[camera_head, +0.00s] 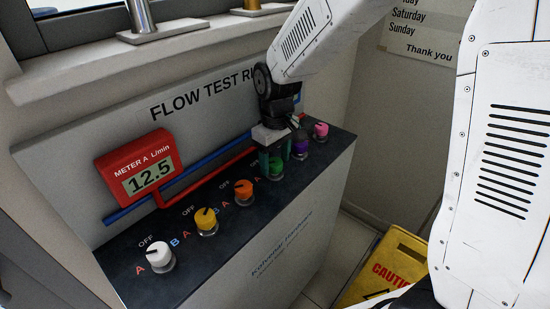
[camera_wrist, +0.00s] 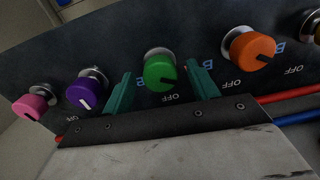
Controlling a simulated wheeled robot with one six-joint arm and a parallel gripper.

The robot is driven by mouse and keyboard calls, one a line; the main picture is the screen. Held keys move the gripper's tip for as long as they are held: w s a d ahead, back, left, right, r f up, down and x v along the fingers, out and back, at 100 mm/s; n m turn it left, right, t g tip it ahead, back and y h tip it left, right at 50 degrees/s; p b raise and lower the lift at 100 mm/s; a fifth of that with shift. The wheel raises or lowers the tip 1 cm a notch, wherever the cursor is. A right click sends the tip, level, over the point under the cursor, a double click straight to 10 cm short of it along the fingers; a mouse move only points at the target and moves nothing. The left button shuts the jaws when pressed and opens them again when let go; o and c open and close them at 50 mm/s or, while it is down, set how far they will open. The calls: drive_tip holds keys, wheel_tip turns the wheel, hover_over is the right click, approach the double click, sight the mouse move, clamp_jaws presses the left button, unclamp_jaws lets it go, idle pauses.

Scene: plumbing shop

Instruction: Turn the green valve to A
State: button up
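The green valve (camera_head: 277,165) is a round knob on the dark sloping panel top (camera_head: 222,238), between the orange and purple knobs. In the wrist view the green knob (camera_wrist: 160,70) shows face on. My gripper (camera_wrist: 162,84) is open, with one teal finger on each side of the knob and visible gaps between. In the head view my gripper (camera_head: 274,152) comes down over the green valve and partly covers it. The A label of this valve cannot be made out.
White (camera_head: 159,256), yellow (camera_head: 206,221) and orange (camera_head: 244,191) knobs stand left; purple (camera_head: 300,147) and pink (camera_head: 321,130) knobs stand right, close by. The red meter A (camera_head: 140,167) reads 12.5. Blue and red pipes run behind. A yellow caution sign (camera_head: 398,257) is on the floor.

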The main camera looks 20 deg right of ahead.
sight(276, 162)
wheel_tip(276, 162, up, 8)
drive_tip(key=shift+d+f, duration=0.1)
idle(0.4)
drive_tip(key=s+d+r+m, duration=0.2)
drive_tip(key=s+d, duration=0.1)
drive_tip(key=s, duration=0.5)
drive_tip(key=s+d+r+m+t, duration=0.1)
drive_tip(key=s+d, duration=0.3)
drive_tip(key=s, duration=0.5)
drive_tip(key=s+d+r+m, duration=0.3)
drive_tip(key=s+d, duration=0.1)
drive_tip(key=s, duration=0.4)
drive_tip(key=shift+s+d+r+t, duration=0.15)
drive_tip(key=shift+s+d+t, duration=0.05)
drive_tip(key=shift+s+t, duration=0.15)
